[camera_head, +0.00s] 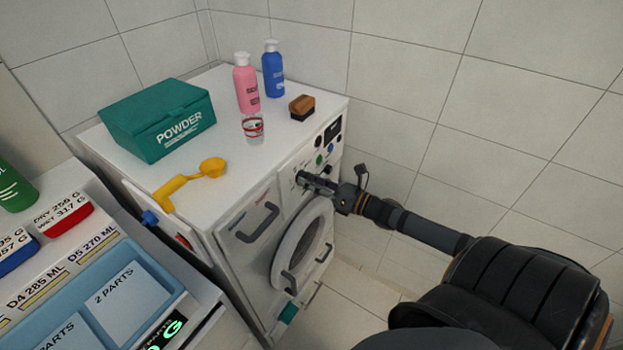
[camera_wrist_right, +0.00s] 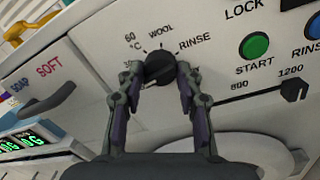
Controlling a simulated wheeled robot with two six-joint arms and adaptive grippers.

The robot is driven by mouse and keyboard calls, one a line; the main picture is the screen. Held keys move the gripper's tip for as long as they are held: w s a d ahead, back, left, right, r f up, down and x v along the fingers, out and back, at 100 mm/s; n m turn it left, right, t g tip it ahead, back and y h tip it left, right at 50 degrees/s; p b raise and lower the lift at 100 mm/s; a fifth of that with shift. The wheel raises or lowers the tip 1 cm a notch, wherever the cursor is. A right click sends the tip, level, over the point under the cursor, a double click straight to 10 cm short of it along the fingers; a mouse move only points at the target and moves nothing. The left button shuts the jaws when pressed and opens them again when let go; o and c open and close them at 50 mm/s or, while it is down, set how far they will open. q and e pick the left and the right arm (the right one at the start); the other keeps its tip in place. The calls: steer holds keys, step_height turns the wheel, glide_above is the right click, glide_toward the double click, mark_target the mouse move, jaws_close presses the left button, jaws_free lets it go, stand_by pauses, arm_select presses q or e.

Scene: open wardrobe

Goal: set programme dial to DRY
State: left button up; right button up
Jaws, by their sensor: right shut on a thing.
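The black programme dial (camera_wrist_right: 159,66) is on the white front panel of the washing machine (camera_head: 235,235). The labels 60 °C, WOOL and RINSE show around its upper side. No DRY label shows, as my fingers cover the sides and lower part. I cannot tell for sure which mark the dial points to. My right gripper (camera_wrist_right: 159,80) has one finger on each side of the dial and is shut on it. In the head view my right gripper (camera_head: 318,184) reaches the panel from the right and hides the dial. My left gripper is not in view.
A green START button (camera_wrist_right: 254,46) and a small black slider (camera_wrist_right: 293,91) are right of the dial. The SOAP/SOFT drawer handle (camera_wrist_right: 48,103) is left.

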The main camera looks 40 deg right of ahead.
steer(key=n+h, duration=0.1)
steer(key=n, duration=1.2)
steer(key=n+b, duration=0.1)
steer(key=n, duration=1.2)
steer(key=shift+s+g+h, duration=0.1)
steer(key=shift+g+h, duration=0.2)
steer(key=shift+h, duration=0.1)
stand_by(1.3)
stand_by(0.4)
steer(key=o, duration=1.1)
steer(key=shift+o, duration=0.2)
steer(key=shift+r, duration=0.1)
